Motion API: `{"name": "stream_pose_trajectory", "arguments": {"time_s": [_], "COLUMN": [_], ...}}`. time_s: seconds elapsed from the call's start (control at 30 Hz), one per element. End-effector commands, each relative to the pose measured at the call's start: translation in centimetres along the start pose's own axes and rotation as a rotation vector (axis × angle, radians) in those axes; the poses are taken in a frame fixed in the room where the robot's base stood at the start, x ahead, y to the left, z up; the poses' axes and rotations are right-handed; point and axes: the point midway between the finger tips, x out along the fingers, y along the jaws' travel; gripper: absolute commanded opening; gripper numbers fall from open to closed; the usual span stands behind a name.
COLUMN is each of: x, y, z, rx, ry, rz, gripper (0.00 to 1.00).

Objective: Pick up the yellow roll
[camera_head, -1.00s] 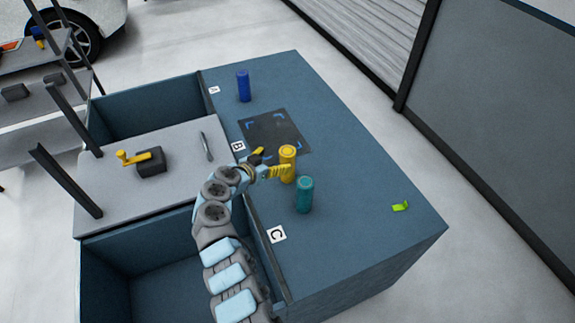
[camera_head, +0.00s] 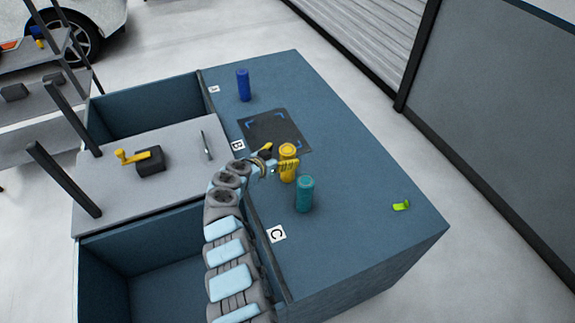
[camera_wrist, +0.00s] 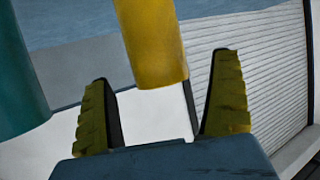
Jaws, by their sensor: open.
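The yellow roll (camera_head: 288,149) stands upright on the blue-grey worktop, just behind the teal roll. My gripper (camera_head: 279,157) is open at the yellow roll, with one yellow finger on the roll's near side and the other at its left. In the wrist view the yellow roll (camera_wrist: 153,40) reaches between the tips of my open gripper (camera_wrist: 163,68). Gaps show between the roll and both fingers. The roll's lower part is partly hidden by a finger in the head view.
The teal roll (camera_head: 305,195) stands close in front, and also shows in the wrist view (camera_wrist: 18,80). A blue roll (camera_head: 243,86) stands at the back. A dark mat (camera_head: 275,132) lies behind the yellow roll. A green item (camera_head: 401,205) lies right. The worktop's right side is mostly clear.

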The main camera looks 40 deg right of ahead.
Motion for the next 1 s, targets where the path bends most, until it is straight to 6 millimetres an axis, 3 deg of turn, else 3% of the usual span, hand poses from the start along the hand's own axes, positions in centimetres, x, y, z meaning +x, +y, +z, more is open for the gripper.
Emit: {"name": "stream_pose_trajectory", "arguments": {"time_s": [0.33,0.77,0.87,1.0], "x": [2.5,3.1,3.1,3.1], "y": [0.1,0.0,0.0,0.0], "z": [0.5,0.2,0.3,0.3], "rx": [0.0,-0.001,-0.002,-0.001], "ry": [-0.003,-0.001,-0.001,-0.001], "rz": [0.004,0.001,0.001,0.001], "gripper": [0.93,0.93,0.71,0.31]}}
